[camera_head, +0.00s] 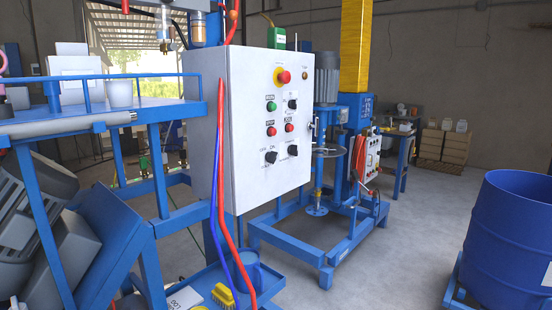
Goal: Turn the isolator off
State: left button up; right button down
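A white control cabinet (262,130) stands near the middle, its front panel facing me at an angle. The panel carries black rotary knobs: one at upper right (292,104), one at lower left (271,157) and one at lower right (292,150). A small grey handle or latch (312,127) is at the cabinet's right edge. I cannot tell which of these is the isolator, as the labels are too small to read, and the switch positions are unclear. A red mushroom button on a yellow base (283,77) is at the top. Neither of my grippers is in view.
Red and blue hoses (222,190) hang down the cabinet's left front. A blue bench (100,112) stands at left, with a blue tray (205,283) below. A blue-framed mixer (330,215) is behind the cabinet. A blue drum (508,235) is at right; floor between is clear.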

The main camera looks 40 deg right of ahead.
aim_at(270, 157)
jog(key=i+l+u, duration=0.15)
jog(key=l, duration=0.5)
jog(key=l+u, duration=0.15)
jog(key=l, duration=0.55)
jog(key=i+l+u, duration=0.1)
jog(key=l, duration=0.6)
